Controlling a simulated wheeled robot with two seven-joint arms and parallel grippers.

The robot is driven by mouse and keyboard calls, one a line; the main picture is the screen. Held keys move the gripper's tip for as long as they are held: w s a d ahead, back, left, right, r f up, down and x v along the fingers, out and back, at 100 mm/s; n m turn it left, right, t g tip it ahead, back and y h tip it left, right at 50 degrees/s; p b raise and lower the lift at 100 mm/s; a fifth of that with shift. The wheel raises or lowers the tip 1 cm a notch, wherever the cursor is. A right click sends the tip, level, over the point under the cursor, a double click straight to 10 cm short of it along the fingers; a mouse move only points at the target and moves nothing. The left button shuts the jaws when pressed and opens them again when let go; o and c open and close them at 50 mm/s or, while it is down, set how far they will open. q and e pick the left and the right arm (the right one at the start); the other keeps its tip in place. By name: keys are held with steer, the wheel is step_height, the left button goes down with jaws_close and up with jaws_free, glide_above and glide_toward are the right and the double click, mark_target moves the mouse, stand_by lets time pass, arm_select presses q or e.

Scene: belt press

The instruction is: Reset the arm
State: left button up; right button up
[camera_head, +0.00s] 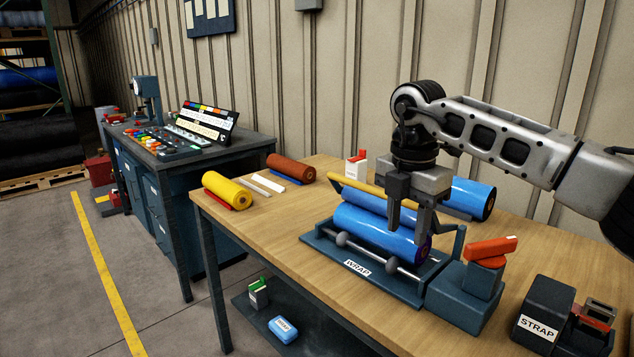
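My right arm comes in from the right, and its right gripper (411,230) points down over the wrap machine (322,246), labelled WRAP. Its two fingers are apart, with no object visibly held between them. A shiny blue roll (372,231) lies in the wrap machine, and the fingertips overlap its right part in the picture. I cannot tell whether they touch it. My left gripper is not in view.
A red lever (492,249) tops the block right of the wrap machine. A strap unit (543,316) stands at the front right. Another blue roll (473,197), a yellow roll (226,190) and a red-brown roll (291,168) lie on the wooden table (265,222).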

steer(key=s+a+f+n+g+y, duration=0.25)
steer(key=s+a+f+y, duration=0.2)
steer(key=a, duration=0.35)
steer(key=s+a+f+n+g+y, duration=0.1)
steer(key=s+a+f+n+y, duration=0.2)
steer(key=a+f, duration=0.45)
steer(key=s+a+r+m+t+y, duration=0.35)
steer(key=s+a+y, duration=0.35)
steer(key=a+y, duration=0.5)
steer(key=w+d+f+m+t+h, duration=0.2)
steer(key=d+f+m+t+h, duration=0.55)
steer(key=d+m+t, duration=0.7)
steer(key=s+d+f+m+g+h, duration=0.2)
steer(key=s+d+f+m+h, duration=0.2)
steer(key=s+f, duration=0.3)
steer(key=s+d+f+m+g+h, duration=0.2)
steer(key=s+d+f+m+h, duration=0.2)
steer(key=f, duration=0.6)
steer(key=s+d+m, duration=0.1)
steer(key=s+d, duration=0.1)
steer(key=s, duration=0.1)
steer(key=shift+f+m+h, duration=0.3)
steer(key=shift+f+m, duration=0.05)
